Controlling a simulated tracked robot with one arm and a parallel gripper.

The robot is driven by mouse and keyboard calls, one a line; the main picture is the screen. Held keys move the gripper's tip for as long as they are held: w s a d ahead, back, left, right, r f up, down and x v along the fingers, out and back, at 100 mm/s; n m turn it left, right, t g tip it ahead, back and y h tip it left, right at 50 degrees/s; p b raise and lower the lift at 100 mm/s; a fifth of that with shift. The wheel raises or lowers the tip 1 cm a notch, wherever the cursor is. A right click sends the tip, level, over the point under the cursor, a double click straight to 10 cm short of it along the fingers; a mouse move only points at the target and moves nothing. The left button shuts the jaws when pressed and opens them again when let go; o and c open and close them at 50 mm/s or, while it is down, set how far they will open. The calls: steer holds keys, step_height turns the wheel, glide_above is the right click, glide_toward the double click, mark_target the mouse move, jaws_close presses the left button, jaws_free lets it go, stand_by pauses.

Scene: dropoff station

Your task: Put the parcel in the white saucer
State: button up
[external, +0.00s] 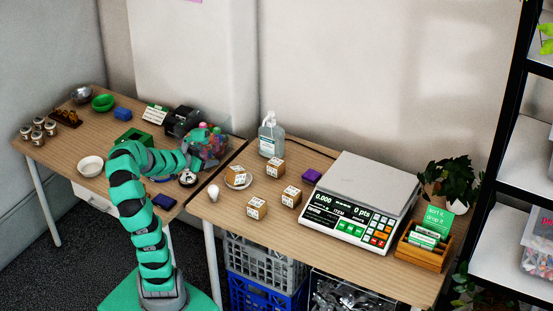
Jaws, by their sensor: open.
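Several small brown cardboard parcels with white labels stand on the right table. One parcel (239,173) sits in the white saucer (231,185) at the table's left side. Three others are outside it: one parcel (276,168) behind right, one parcel (291,197) to the right, and one parcel (257,208) in front. My gripper (188,179) is open over the right end of the left table, left of the saucer and apart from all the parcels. Its fingers are small and hard to make out.
A white bulb-like object (213,193) stands left of the front parcel. A sanitizer bottle (271,135) stands behind, a purple block (312,203) and a scale (359,205) to the right. A candy jar (207,146) is behind my gripper. A gap separates the tables.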

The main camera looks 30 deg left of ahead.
steer(key=w+a+r+n+y, duration=0.1)
steer(key=w+a+r+y, duration=0.1)
steer(key=r, duration=0.4)
steer(key=w+a+r+y, duration=0.1)
steer(key=a+r+y, duration=0.1)
steer(key=r, duration=0.3)
steer(key=s+d+r+n, duration=0.1)
steer(key=d+r, duration=0.1)
steer(key=r, duration=0.5)
steer(key=s+d+r+n+t+y, duration=0.1)
steer(key=d+r, duration=0.2)
steer(key=r, duration=0.4)
steer(key=s+d+r+n, duration=0.1)
steer(key=d+r, duration=0.2)
steer(key=r, duration=0.4)
steer(key=shift+d+r+t, duration=0.15)
steer(key=shift+d+t, duration=0.1)
steer(key=shift+t, duration=0.15)
steer(key=shift+o, duration=0.5)
steer(key=s+d+r+h, duration=0.1)
steer(key=s+d+r, duration=0.1)
steer(key=d+r, duration=0.2)
steer(key=s+d+r+h, duration=0.1)
steer(key=s+d+r, duration=0.2)
steer(key=d, duration=0.4)
steer(key=shift+s+r+m+t+h, duration=0.3)
steer(key=shift+s+r+m+h, duration=0.1)
steer(key=shift+r, duration=0.1)
steer(key=shift+w, duration=0.1)
